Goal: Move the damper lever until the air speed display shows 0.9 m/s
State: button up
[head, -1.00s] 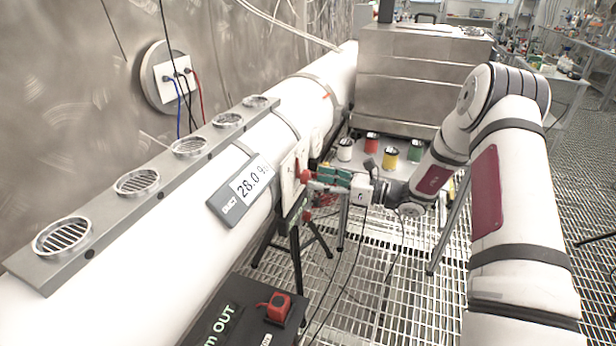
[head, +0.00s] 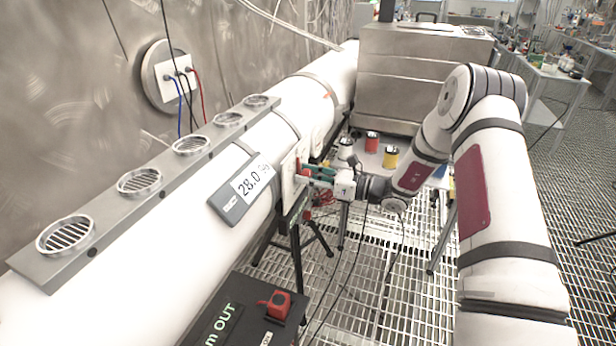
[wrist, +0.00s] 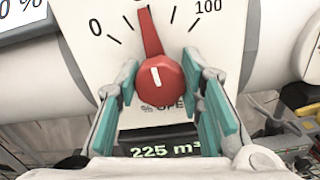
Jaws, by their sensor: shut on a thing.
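The red damper lever (wrist: 155,75) sits on a white dial plate (wrist: 215,25) marked 0 to 100. In the wrist view its pointer stands nearly upright, tilted slightly left. My gripper (wrist: 162,85) is shut on the lever's round hub, one teal finger on each side. In the head view my gripper (head: 317,174) reaches the plate on the pipe's side and mostly hides the lever. A grey display (head: 243,193) on the pipe reads 28.0 %. A dark display (wrist: 165,149) below the dial reads 225 m³, its unit cut off. No air speed reading is legible.
The white pipe (head: 150,262) runs along the wall under a grey rail with several round vents. A black box (head: 245,315) with a red switch stands in front. Small paint cans (head: 371,142) stand behind my gripper. Cables and stand legs are below it.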

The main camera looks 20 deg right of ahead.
jog(key=shift+n+b, duration=0.35)
jog(key=shift+n, duration=1.35)
jog(key=o, duration=1.2)
jog(key=shift+c, duration=0.2)
jog(key=v, duration=1.2)
